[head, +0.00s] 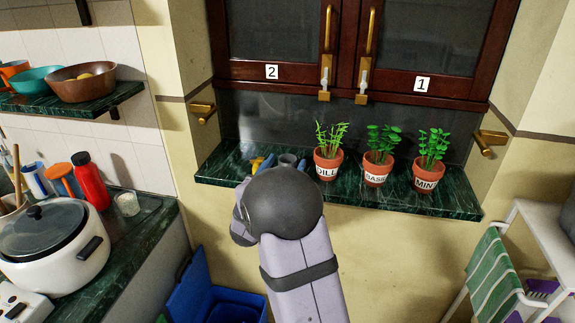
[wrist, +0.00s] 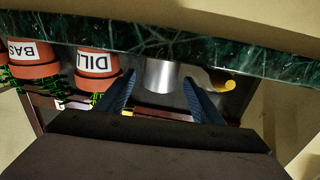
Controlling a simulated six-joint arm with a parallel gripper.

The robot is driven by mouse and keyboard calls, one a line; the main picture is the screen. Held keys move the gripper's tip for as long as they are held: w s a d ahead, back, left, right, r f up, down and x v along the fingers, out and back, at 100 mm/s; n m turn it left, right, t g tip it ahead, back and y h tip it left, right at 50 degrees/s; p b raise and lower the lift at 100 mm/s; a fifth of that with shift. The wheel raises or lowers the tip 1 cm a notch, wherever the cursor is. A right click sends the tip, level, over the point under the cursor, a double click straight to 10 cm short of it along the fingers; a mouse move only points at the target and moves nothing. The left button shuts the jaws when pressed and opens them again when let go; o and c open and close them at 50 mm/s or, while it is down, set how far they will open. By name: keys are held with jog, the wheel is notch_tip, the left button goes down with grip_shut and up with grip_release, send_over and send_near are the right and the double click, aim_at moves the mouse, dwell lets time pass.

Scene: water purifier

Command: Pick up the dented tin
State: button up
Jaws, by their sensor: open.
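A plain silver-grey tin (wrist: 161,75) stands on the green marble sill (wrist: 270,68) in the wrist view, which is upside down. It also shows in the head view as a small grey top (head: 288,159), mostly hidden behind my arm. I cannot see a dent on it. My gripper (wrist: 162,88) is open, with its two blue fingers pointing toward the tin. In the wrist view the tin appears between the fingertips, with gaps at both sides, and no contact shows. In the head view the fingertips (head: 284,163) are partly hidden by my wrist.
Potted dill (head: 328,165) stands close to the right of the tin, then basil (head: 375,172) and mint (head: 427,178). A small yellow item (wrist: 226,85) lies on the tin's other side. Cupboard doors rise behind the sill. A blue bin (head: 195,296) is below.

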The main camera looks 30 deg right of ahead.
aim_at(288, 158)
jog(key=shift+x, duration=1.35)
jog(key=c, duration=1.1)
jog(key=shift+r, duration=0.1)
notch_tip(288, 158, up, 10)
jog(key=shift+f, duration=0.1)
